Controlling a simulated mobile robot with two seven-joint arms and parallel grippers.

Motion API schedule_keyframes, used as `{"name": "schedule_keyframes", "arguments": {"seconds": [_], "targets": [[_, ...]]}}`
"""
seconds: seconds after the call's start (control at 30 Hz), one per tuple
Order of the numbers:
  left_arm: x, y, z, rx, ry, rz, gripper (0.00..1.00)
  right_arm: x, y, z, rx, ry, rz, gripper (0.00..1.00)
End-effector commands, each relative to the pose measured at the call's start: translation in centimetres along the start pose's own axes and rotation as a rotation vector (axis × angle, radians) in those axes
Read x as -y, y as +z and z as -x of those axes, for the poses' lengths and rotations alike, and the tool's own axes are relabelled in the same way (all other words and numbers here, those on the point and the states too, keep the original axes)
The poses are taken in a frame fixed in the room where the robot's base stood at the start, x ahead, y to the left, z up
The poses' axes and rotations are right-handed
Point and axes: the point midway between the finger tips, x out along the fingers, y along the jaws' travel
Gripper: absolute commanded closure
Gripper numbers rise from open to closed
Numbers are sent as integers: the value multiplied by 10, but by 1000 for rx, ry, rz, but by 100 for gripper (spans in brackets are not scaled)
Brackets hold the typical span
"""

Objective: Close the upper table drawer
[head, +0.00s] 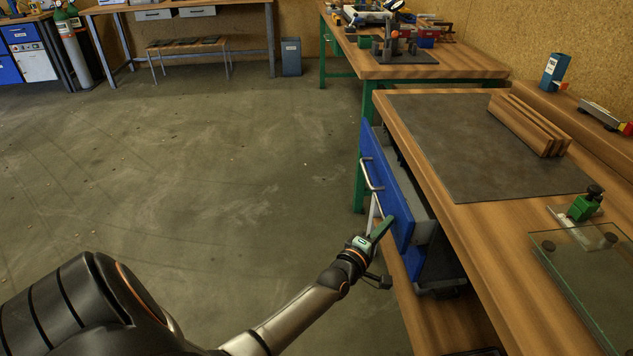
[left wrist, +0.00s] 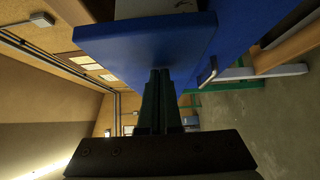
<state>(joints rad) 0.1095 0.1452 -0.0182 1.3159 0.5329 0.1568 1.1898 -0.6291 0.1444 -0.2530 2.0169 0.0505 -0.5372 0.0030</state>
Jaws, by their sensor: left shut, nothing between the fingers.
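The upper table drawer (head: 396,205) has a blue front and stands pulled out from under the wooden workbench (head: 458,226); its grey side wall shows behind the front. A metal handle (head: 369,174) is on the front, left of my gripper. My left gripper (head: 383,226) is shut and empty, its fingertips at the near end of the drawer front. In the left wrist view the shut fingers (left wrist: 160,80) point at the blue front (left wrist: 145,42), overlapping its lower edge in the picture; contact is hard to tell. My right gripper is not in view.
Another blue front (head: 414,262) shows below the upper drawer. A wooden lower shelf (head: 432,312) runs beneath. On the bench are a dark mat (head: 470,150), wooden slats (head: 528,125) and a glass plate (head: 590,275). The floor to the left is clear.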

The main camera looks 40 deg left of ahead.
Motion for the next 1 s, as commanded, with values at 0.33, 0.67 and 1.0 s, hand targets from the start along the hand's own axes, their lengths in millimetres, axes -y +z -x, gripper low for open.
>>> {"name": "schedule_keyframes", "arguments": {"seconds": [0.33, 0.67, 1.0], "targets": [[1, 34, -34, 0, 1, 2, 100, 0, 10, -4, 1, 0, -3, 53], [-1, 43, -42, 1, 1, 0, 100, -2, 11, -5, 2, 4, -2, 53], [-3, 45, -43, 5, 4, 2, 100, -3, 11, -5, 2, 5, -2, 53]]}}
